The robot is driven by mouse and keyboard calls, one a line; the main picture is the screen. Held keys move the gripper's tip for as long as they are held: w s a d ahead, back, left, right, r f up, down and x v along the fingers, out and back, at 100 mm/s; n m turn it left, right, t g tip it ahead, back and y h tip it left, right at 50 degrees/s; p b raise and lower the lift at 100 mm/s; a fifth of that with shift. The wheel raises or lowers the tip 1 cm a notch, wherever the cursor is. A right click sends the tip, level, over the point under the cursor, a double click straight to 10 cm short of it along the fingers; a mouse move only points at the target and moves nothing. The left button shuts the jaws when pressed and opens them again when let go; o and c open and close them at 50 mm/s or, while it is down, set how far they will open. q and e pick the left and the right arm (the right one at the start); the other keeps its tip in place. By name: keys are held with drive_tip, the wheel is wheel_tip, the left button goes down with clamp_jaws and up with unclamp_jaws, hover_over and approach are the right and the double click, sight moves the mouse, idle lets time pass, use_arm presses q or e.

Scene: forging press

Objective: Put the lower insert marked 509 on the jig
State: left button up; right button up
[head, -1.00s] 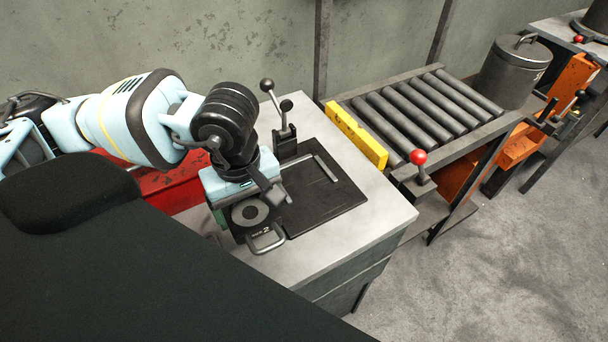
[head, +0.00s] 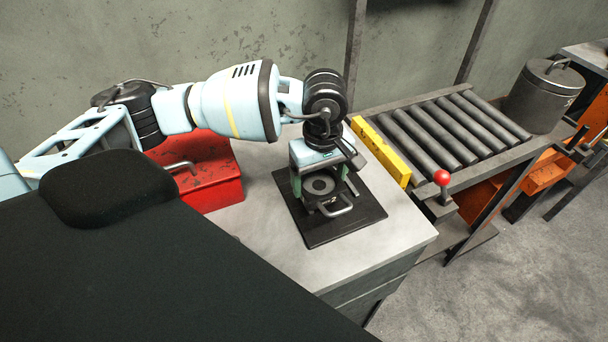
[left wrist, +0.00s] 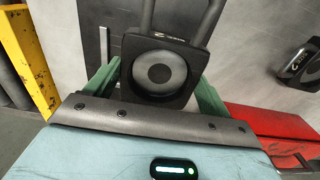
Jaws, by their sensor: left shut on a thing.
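The insert (head: 320,187) is a dark square block with a round ring face and a loop handle on its front. My left gripper (head: 320,180) is shut on it, its green fingers on either side. The left wrist view shows the insert (left wrist: 160,75) between the fingers; its small marking is too small to read. The jig's black plate (head: 350,228) lies on the grey bench, and the insert is over its middle part. I cannot tell whether the insert touches the plate. The gripper and arm hide the plate's back part. My right gripper is not in view.
A second dark block with a round face (left wrist: 300,65) shows at the right of the wrist view. A red box (head: 200,170) stands left of the plate. A yellow bar (head: 382,152) and a roller table (head: 440,130) lie to the right. The bench front is clear.

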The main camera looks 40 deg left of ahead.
sight(330, 177)
use_arm(q)
drive_tip(key=shift+w+d, duration=0.15)
drive_tip(key=shift+w, duration=0.7)
drive_tip(key=shift+w+d, duration=0.1)
drive_tip(key=shift+w, duration=0.7)
drive_tip(key=shift+f, duration=1.75)
drive_tip(key=shift+s+f, duration=0.15)
drive_tip(key=shift+f, duration=0.25)
